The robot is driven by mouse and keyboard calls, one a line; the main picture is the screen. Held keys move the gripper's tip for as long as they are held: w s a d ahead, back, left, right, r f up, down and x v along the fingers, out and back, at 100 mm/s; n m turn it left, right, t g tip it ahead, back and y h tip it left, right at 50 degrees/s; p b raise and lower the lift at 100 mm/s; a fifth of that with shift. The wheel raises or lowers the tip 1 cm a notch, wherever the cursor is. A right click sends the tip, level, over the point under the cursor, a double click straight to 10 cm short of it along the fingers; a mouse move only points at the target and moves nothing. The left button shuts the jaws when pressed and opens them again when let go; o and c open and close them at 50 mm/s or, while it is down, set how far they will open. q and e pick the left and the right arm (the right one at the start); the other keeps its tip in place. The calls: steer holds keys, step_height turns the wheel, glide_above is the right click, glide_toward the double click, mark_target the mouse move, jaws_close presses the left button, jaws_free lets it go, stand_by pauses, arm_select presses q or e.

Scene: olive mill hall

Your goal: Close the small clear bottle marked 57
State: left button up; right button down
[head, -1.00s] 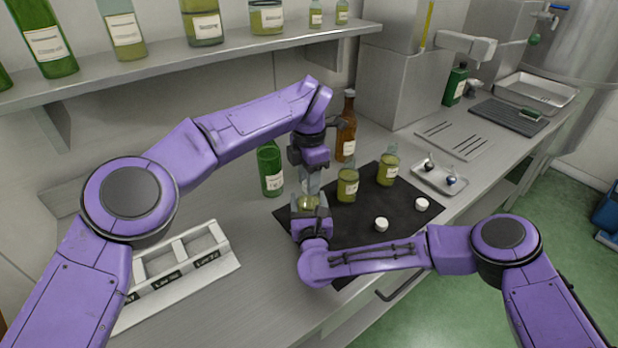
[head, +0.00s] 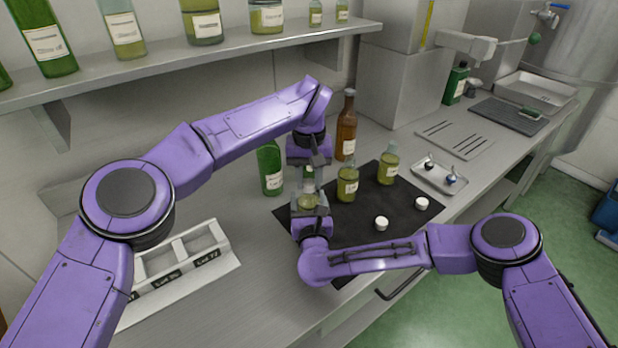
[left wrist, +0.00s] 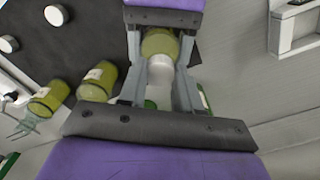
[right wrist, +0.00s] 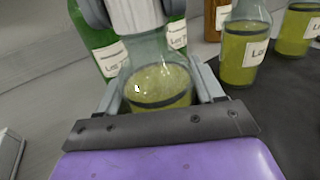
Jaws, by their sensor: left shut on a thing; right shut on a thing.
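The small clear bottle (head: 308,201) with yellow-green liquid stands upright at the mat's left edge. My right gripper (head: 310,206) is shut around its body, as the right wrist view also shows (right wrist: 157,92). My left gripper (head: 309,174) comes from above and is shut on a white cap (left wrist: 160,72). The cap is at the bottle's mouth, in line with the neck (right wrist: 140,18); I cannot tell how tightly it is seated. The marking 57 is not readable, as no label shows on the held bottle.
Two similar bottles (head: 347,185) (head: 388,166) and two loose white caps (head: 381,223) (head: 422,203) are on the dark mat (head: 335,232). A green bottle (head: 270,169) and a brown bottle (head: 346,128) stand behind. A white labelled rack (head: 217,244) is at left, a small tray (head: 428,178) at right.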

arm_select(q)
steer(key=o, duration=1)
steer(key=shift+c, duration=0.2)
